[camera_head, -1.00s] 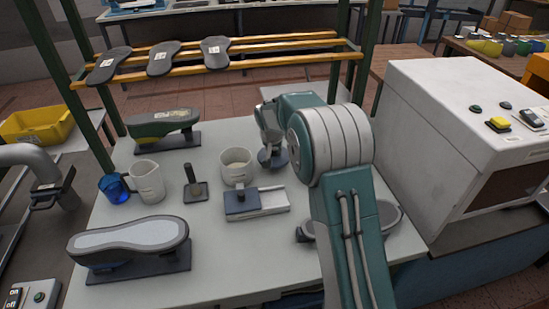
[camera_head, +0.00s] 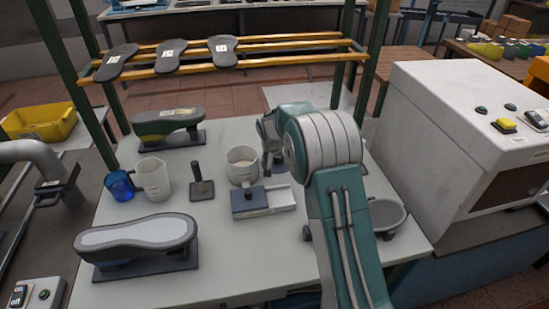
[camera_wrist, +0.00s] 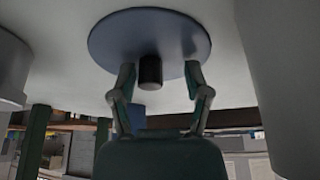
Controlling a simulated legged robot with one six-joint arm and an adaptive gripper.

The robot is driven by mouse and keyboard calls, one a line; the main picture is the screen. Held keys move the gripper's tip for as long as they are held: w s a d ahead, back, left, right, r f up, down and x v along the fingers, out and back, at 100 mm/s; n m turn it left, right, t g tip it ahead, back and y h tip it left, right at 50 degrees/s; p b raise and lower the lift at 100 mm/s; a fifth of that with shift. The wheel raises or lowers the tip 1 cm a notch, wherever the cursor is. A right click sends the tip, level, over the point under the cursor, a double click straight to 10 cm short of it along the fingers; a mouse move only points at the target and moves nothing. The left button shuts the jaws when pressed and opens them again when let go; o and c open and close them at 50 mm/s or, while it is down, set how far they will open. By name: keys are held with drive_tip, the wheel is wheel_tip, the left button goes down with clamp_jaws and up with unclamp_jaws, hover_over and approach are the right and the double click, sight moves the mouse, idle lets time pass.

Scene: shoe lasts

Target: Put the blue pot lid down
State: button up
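The blue pot lid is a flat, dark blue-grey disc with a black knob. In the wrist view the lid (camera_wrist: 112,42) lies against the white table surface, its knob (camera_wrist: 150,72) pointing toward my gripper. My gripper (camera_wrist: 160,74) has its two fingers apart, one on each side of the knob, with a visible gap on both sides. In the head view my gripper (camera_head: 271,150) is over the table, right of the white pot (camera_head: 242,168), and mostly hides the lid (camera_head: 281,167).
On the table (camera_head: 240,262) stand a blue cup (camera_head: 119,186), a white jug (camera_head: 153,180), a dark stamp-like tool (camera_head: 201,187), a sliding fixture (camera_head: 262,201) and a grey dish (camera_head: 386,214). Shoe lasts (camera_head: 137,233) stand at left. A large white machine (camera_head: 445,125) bounds the right.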

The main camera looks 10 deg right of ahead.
drive_tip(key=shift+d+r, duration=0.15)
drive_tip(key=shift+d, duration=0.3)
drive_tip(key=shift+s+r, duration=0.1)
drive_tip(key=shift+r, duration=0.3)
drive_tip(key=s+r, duration=1.4)
drive_tip(key=r, duration=0.5)
drive_tip(key=s+r+n+t+y, duration=0.1)
drive_tip(key=s+r+n, duration=0.1)
drive_tip(key=s, duration=2.7)
drive_tip(key=shift+n, duration=0.8)
